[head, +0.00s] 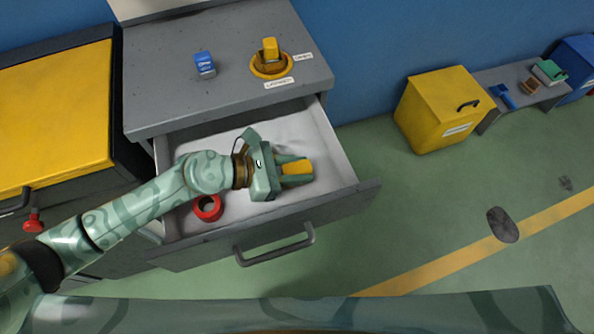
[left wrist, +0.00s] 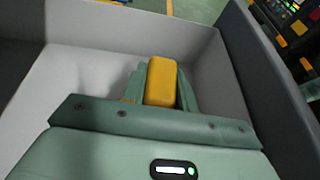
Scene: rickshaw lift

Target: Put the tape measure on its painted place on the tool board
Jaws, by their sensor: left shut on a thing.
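My left gripper (head: 297,169) is inside the open drawer and shut on a yellow block with rounded edges (head: 297,168), which appears to be the tape measure. In the left wrist view the yellow block (left wrist: 161,82) sits between the two green fingers (left wrist: 161,88). I cannot tell whether it touches the drawer floor. My right gripper is not in view.
The drawer (head: 325,150) is pulled out, with a red ring-shaped roll (head: 208,207) inside. A yellow bin (head: 440,105) and a low bench (head: 510,82) stand right.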

